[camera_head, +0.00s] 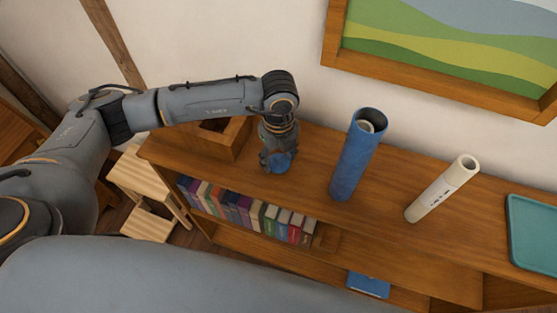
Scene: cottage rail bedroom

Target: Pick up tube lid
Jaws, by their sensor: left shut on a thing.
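A blue tube lid (281,163) is at the left part of the wooden shelf top. My left gripper (276,164) points down over it and is shut on it; its fingers cover part of the lid. I cannot tell whether the lid touches the shelf top. A tall blue tube (353,165) stands upright to the right of the gripper, its top open, with something pale inside. My right gripper is not in view.
A white tube (440,190) with dark print stands farther right, near a teal tray (533,232). A wooden box (205,137) sits behind my left arm. Books (250,212) fill the shelf below. A framed picture (450,50) hangs above.

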